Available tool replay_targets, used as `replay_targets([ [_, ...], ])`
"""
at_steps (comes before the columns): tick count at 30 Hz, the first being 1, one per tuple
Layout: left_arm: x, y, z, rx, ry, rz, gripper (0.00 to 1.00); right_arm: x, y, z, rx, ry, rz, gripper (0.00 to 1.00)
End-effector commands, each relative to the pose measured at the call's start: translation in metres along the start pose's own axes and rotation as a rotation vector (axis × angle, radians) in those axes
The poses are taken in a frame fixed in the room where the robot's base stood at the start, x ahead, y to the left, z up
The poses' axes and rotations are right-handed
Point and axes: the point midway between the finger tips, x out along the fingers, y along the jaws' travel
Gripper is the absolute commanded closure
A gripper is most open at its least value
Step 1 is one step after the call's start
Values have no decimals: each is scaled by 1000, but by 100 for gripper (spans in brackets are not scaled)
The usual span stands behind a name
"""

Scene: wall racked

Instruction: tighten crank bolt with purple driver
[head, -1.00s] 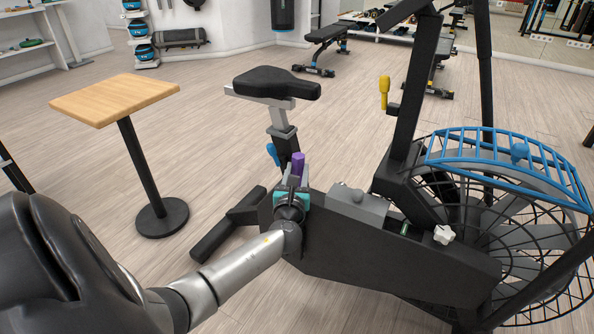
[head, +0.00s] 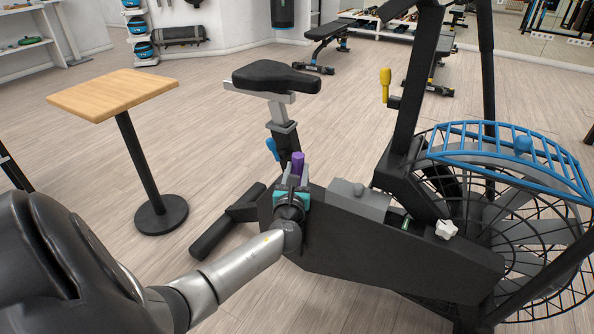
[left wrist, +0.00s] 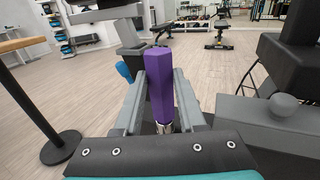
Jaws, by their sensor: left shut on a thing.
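The purple driver (head: 298,161) stands upright at my left gripper (head: 292,182), beside the exercise bike's frame below the seat. In the left wrist view the purple handle (left wrist: 160,82) rises between the two grey fingers (left wrist: 160,112), which are shut on it. A short metal part shows below the handle. The driver's tip and the crank bolt are hidden behind the gripper and the bike. The bike (head: 390,250) has a dark body with a grey box (head: 357,202) to the right of the gripper. My right gripper is not in view.
The bike seat (head: 275,77) and its post stand just behind the gripper. A small wooden-topped table (head: 112,92) stands at the left. The blue-topped fan cage (head: 510,150) is at the right. Open floor lies between the table and bike.

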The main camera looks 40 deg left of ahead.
Motion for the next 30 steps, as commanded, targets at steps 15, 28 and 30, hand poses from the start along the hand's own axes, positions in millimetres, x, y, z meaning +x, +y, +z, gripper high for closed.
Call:
replay_targets([
  [15,1,0,-14,1,-2,1,100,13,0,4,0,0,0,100],
  [28,1,0,-14,0,-2,1,80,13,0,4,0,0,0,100],
  [30,1,0,-14,0,-2,1,88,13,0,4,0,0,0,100],
])
